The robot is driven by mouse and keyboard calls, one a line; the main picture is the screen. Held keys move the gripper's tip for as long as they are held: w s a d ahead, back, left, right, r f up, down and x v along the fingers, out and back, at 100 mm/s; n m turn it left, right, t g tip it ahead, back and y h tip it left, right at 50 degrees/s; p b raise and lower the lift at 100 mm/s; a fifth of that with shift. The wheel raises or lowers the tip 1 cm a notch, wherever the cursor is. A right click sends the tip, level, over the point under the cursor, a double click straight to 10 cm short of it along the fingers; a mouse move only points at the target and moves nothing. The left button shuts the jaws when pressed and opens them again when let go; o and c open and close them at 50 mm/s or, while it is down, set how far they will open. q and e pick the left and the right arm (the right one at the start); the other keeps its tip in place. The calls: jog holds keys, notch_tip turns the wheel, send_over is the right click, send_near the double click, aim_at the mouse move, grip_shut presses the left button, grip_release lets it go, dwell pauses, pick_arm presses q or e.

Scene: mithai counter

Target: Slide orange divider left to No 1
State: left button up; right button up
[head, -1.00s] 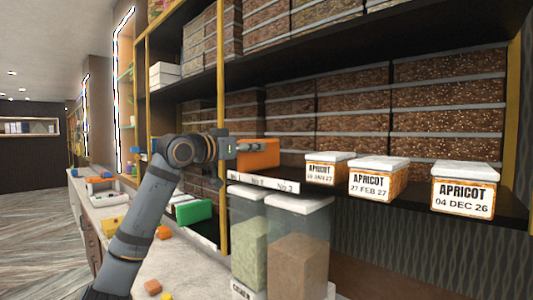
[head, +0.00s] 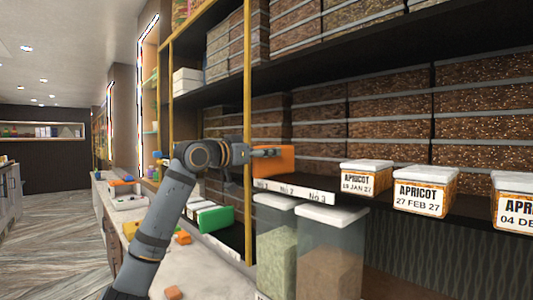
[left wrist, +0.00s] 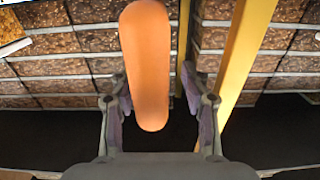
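The orange divider (head: 273,160) stands upright on the shelf in the head view, above the labels No 1 and No 2. Its left edge is close to the yellow post (head: 248,120). My left gripper (head: 265,151) reaches it from the left, at its upper part. In the left wrist view the divider (left wrist: 147,65) lies between the two fingers of my left gripper (left wrist: 154,76). The fingers are apart, with a visible gap on the right side; contact on the left side I cannot tell. The label strip (head: 300,193) runs along the shelf edge. My right gripper is in no view.
White-lidded apricot boxes (head: 424,190) stand on the shelf to the right. Stacked brown boxes (head: 380,115) fill the back. Clear bins (head: 330,250) stand below the label strip.

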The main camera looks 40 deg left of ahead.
pick_arm(q)
jog(key=shift+d+r, duration=0.1)
jog(key=shift+r, duration=0.25)
notch_tip(320, 180, up, 8)
jog(key=shift+r, duration=0.65)
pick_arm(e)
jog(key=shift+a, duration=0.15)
